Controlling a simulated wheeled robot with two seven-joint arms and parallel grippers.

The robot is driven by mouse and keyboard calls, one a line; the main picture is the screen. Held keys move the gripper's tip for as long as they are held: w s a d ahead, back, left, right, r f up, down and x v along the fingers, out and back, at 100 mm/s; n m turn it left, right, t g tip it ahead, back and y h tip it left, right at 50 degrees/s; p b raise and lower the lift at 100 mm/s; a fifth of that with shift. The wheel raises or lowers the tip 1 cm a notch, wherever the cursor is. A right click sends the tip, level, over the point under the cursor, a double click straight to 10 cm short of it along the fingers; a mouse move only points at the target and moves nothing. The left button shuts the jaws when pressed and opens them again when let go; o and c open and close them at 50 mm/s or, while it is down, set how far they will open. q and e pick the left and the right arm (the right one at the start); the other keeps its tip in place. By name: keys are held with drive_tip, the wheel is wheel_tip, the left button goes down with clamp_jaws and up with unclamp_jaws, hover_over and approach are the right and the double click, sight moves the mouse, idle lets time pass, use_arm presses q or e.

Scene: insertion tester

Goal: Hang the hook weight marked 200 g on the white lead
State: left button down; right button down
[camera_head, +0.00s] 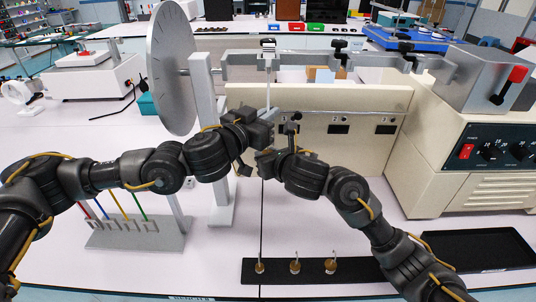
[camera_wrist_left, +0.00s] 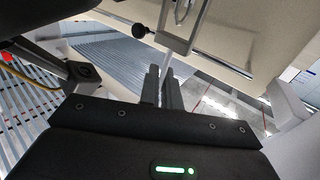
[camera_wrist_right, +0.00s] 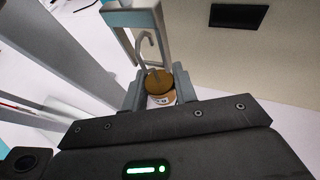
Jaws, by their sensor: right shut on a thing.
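My right gripper (camera_head: 270,154) is shut on a brass hook weight (camera_wrist_right: 158,84), upright between its fingers. The weight's label is only partly visible and its mark is unreadable. Its pale hook (camera_wrist_right: 150,45) overlaps a metal loop frame (camera_wrist_right: 136,18); I cannot tell whether it passes through. The frame also shows in the left wrist view (camera_wrist_left: 193,25). My left gripper (camera_head: 256,140) is just above the right one. Its fingers are close together beside a pale strip below the clamp, possibly the white lead (camera_head: 268,88); whether they pinch it is unclear.
Hook weights stand in a black tray (camera_head: 285,279) at the front. A stand (camera_head: 130,238) with coloured leads is at left. A grey dial disc (camera_head: 172,68) on a post and the beige tester (camera_head: 470,150) flank the arms. An empty black tray (camera_head: 480,252) lies right.

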drive_tip(key=shift+f, duration=0.8)
drive_tip(key=shift+f, duration=0.1)
drive_tip(key=c, duration=1)
unclamp_jaws()
use_arm(q)
drive_tip(key=c, duration=1.4)
unclamp_jaws()
